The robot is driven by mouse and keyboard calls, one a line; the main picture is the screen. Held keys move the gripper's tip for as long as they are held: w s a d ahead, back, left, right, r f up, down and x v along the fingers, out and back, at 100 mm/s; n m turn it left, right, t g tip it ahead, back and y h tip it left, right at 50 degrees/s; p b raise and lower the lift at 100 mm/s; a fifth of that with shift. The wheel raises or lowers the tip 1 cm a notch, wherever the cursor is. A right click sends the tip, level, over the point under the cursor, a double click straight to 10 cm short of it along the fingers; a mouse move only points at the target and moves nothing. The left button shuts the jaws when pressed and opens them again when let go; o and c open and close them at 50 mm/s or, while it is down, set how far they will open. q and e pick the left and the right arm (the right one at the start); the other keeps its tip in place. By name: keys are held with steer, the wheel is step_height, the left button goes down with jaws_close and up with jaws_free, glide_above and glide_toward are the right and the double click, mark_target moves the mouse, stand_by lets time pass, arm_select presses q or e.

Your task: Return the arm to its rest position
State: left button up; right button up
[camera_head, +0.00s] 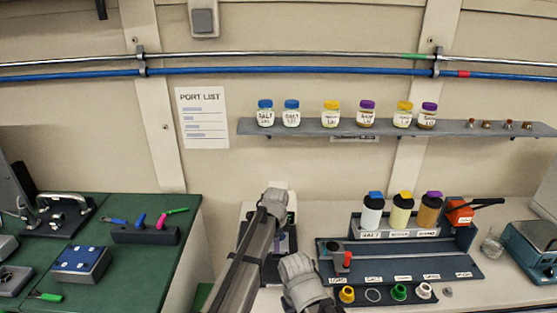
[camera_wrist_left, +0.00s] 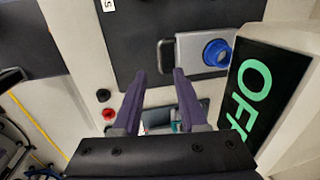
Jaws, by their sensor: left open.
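My left arm (camera_head: 250,250) reaches up from the bottom middle of the head view, in front of a pale unit with dark parts by the wall. The fingers point at a dark panel (camera_wrist_left: 145,30). A grey block with a blue ring (camera_wrist_left: 216,53) lies just right of the fingertips; I cannot tell whether they touch anything. In the head view the fingers are not clear.
A black sign with green letters (camera_wrist_left: 266,90) stands close on the right in the wrist view. A red knob (camera_wrist_left: 109,114) is at left. In the head view, a bottle rack (camera_head: 356,226) stands right of the arm, a green bench (camera_head: 125,270) left, and a jar shelf (camera_head: 220,127) above.

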arm_select(q)
steer(key=s+a+n+g, duration=0.1)
steer(key=s+a+n, duration=0.75)
steer(key=s, duration=0.25)
steer(key=s+a+n, duration=0.8)
steer(key=s+n, duration=0.1)
steer(key=s, duration=0.3)
steer(key=s+d+m+g+y, duration=0.1)
steer(key=s+d+m, duration=0.2)
steer(key=d, duration=0.8)
steer(key=s+f, duration=0.1)
steer(key=s, duration=0.1)
steer(key=shift+s+b, duration=0.3)
steer(key=shift+b, duration=0.05)
